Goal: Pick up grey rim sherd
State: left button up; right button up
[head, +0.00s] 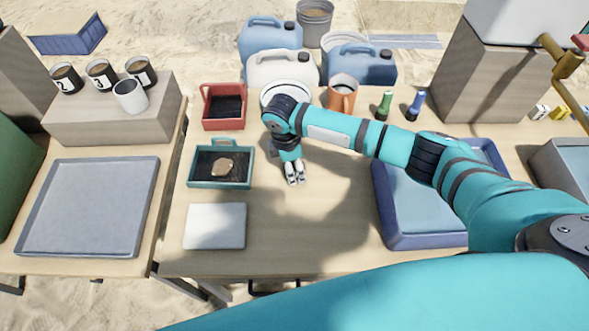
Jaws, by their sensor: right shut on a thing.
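My right gripper (295,178) points down over the middle of the wooden table, just right of a small green-rimmed tray (221,185). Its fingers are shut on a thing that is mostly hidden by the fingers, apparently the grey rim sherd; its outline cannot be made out. A small grey patch shows beside the wrist, and I cannot tell whether it is a separate thing. A brown sherd (222,167) lies in the green-rimmed tray on a dark lining. My left gripper is not in view.
A pale flat slab (215,226) lies in front of the green-rimmed tray. A red crate (223,108), jerrycans (282,68) and an orange jug (341,95) stand behind. A blue tray (399,232) is at right. Bare table lies in front of the gripper.

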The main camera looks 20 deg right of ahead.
jog(key=shift+c, duration=1.3)
jog(key=shift+r, duration=0.15)
